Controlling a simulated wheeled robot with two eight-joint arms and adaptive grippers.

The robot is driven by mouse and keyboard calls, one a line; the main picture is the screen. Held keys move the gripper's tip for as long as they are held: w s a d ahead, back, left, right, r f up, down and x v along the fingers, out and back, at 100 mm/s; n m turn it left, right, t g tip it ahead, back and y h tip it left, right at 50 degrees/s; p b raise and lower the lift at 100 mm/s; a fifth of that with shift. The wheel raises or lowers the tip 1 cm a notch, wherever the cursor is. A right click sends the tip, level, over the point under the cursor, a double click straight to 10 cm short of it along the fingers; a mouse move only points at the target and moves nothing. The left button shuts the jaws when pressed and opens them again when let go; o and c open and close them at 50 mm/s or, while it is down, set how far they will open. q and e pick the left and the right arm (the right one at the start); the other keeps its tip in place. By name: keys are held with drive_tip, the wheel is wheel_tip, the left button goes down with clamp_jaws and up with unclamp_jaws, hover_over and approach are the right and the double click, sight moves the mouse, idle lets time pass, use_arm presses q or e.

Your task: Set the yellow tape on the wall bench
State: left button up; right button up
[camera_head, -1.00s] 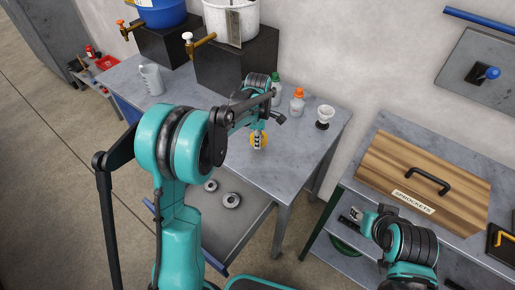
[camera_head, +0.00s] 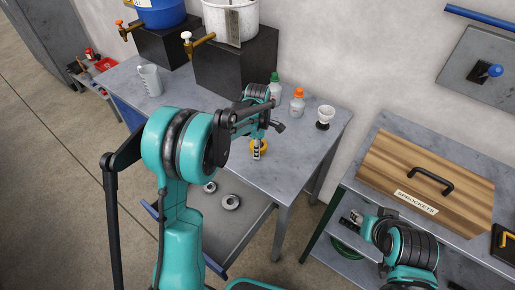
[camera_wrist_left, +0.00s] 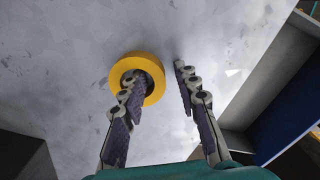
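The yellow tape (camera_head: 264,146) is a ring on the grey bench (camera_head: 308,138) against the wall, near its front edge. In the left wrist view the tape (camera_wrist_left: 122,72) appears flat on the grey surface. My left gripper (camera_head: 257,155) is at the tape. In the left wrist view its fingers (camera_wrist_left: 158,78) are apart: the left one overlaps the ring's hole, and the right one is outside the ring on the right. Whether either finger touches the tape is unclear. My right gripper (camera_head: 350,219) is small and partly hidden by its wrist, beside the right-hand bench.
Green-capped (camera_head: 275,86) and orange-capped (camera_head: 297,102) bottles and a white-topped cup (camera_head: 324,117) stand behind the tape. A grey jug (camera_head: 151,80) stands at left. Dark blocks (camera_head: 238,65) hold drums. A wooden sprockets box (camera_head: 392,182) sits on the right bench. Metal rings (camera_head: 230,202) lie on the lower shelf.

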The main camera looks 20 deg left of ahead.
use_arm(q)
wheel_tip(320, 180, up, 12)
drive_tip(key=p, duration=0.4)
drive_tip(key=s+r+m+t, duration=0.3)
drive_tip(key=s+r+m, duration=0.5)
drive_tip(key=s, duration=0.4)
drive_tip(key=s+f+m+t, duration=0.4)
drive_tip(key=s+m, duration=0.7)
drive_tip(key=m, duration=0.1)
drive_tip(key=shift+s+d, duration=0.2)
drive_tip(key=shift+s, duration=0.15)
